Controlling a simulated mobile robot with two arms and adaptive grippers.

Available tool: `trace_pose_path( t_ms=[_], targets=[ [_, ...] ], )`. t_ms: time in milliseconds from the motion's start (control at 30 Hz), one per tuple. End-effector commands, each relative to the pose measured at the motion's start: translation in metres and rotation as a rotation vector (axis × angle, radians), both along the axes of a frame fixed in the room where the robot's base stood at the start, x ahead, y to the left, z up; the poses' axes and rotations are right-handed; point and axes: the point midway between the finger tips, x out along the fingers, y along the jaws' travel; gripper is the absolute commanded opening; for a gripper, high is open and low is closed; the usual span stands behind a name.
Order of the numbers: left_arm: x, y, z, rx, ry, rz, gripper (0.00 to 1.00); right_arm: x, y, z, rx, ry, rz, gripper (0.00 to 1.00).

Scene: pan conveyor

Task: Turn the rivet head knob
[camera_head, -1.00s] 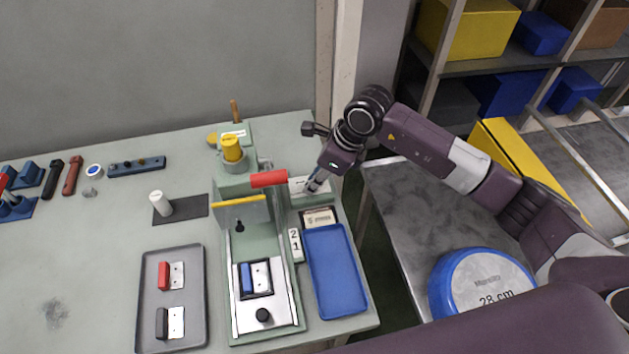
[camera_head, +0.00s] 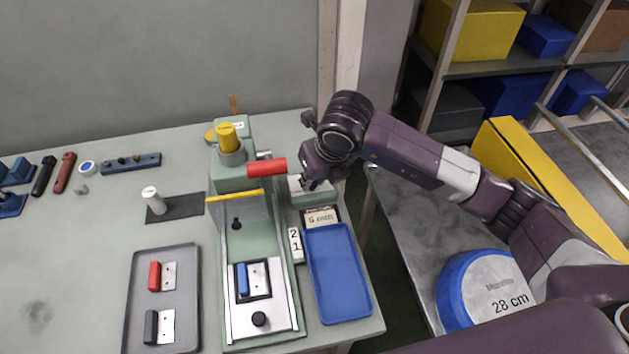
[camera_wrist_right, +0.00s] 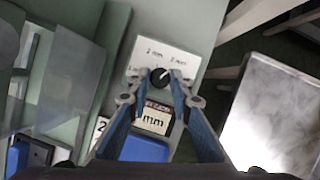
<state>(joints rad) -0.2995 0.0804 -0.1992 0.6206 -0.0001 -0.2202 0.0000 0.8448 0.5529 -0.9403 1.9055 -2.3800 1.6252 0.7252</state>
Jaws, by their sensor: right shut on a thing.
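The rivet head knob (camera_wrist_right: 159,76) is small and black with a light pointer mark. It sits on a white dial plate (camera_wrist_right: 183,57) with printed mm marks, on the right side of the green press (camera_head: 240,180). The pointer appears to aim up and right in the wrist view, towards the right-hand mark. My right gripper (camera_wrist_right: 158,80) is shut on the knob, one blue-grey finger on each side. In the head view my right gripper (camera_head: 313,185) is over the dial plate and hides the knob. My left gripper is not in view.
A card marked in mm (camera_head: 321,217) and a blue tray (camera_head: 338,275) lie just in front of the dial. The press's red handle (camera_head: 267,168) is close left of my gripper. A grey tray (camera_head: 183,255) holds red and black pieces. A steel table (camera_head: 410,225) stands right.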

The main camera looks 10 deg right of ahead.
Motion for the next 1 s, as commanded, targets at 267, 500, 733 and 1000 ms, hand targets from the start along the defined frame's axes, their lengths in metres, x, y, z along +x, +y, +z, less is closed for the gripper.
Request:
trace_pose_path(
  t_ms=[267,500,733,1000],
  targets=[
    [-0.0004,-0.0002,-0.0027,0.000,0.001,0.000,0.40,0.0015,0.0005,0.0021,0.002,-0.006,-0.038,0.00],
    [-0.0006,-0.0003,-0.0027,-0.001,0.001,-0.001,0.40,0.0016,0.0004,0.0022,0.002,-0.006,-0.039,0.00],
    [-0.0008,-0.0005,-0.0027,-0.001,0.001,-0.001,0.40,0.0013,0.0004,0.0017,0.002,-0.004,-0.039,0.35],
    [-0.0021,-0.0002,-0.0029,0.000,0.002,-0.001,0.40,0.0005,0.0001,0.0009,0.001,-0.002,-0.038,0.37]
  ],
)
